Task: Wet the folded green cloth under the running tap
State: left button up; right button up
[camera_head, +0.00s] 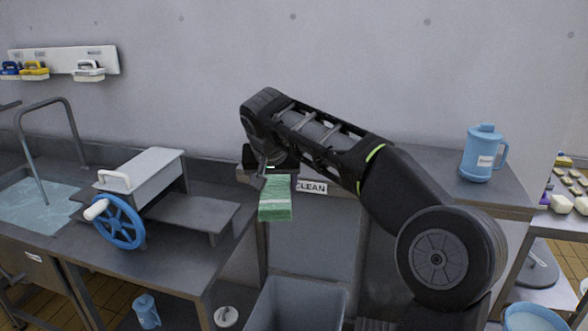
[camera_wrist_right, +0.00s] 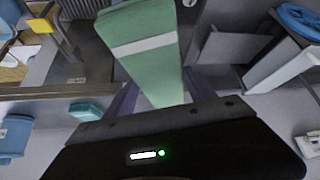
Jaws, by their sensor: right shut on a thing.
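The folded green cloth (camera_head: 275,200), a flat pad with a pale stripe, is held in my right gripper (camera_head: 272,174) in the middle of the head view. In the right wrist view the cloth (camera_wrist_right: 150,60) stretches away between the two fingers of the right gripper (camera_wrist_right: 160,92), which is shut on it. The tap (camera_head: 66,108) is a grey bent pipe over the sink (camera_head: 72,186) at far left, well apart from the cloth. Water (camera_head: 38,204) shows in the sink; I cannot clearly tell the stream from the pipe. My left gripper is out of view.
A grey machine with a blue handwheel (camera_head: 118,222) stands on the bench between cloth and sink. A grey bin (camera_head: 296,302) is below the cloth. A blue jug (camera_head: 482,155) stands on the right counter. Brushes hang on a wall rack (camera_head: 62,58) above the sink.

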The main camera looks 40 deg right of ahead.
jog(key=a+f+n+t+y, duration=0.1)
jog(key=a+f+n, duration=0.3)
jog(key=a+f, duration=0.7)
jog(key=shift+w+y, duration=0.35)
jog(key=shift+y, duration=0.15)
jog(key=s+a+f+n, duration=0.1)
jog(key=s+a+f, duration=0.1)
jog(key=f, duration=0.1)
jog(key=s+a+f+n+y, duration=0.1)
jog(key=a+f, duration=0.2)
jog(key=s+a+f+n+y, duration=0.1)
jog(key=s+a+f, duration=0.1)
jog(key=a+f, duration=0.1)
jog(key=shift+s+a, duration=0.2)
jog(key=shift+s, duration=0.1)
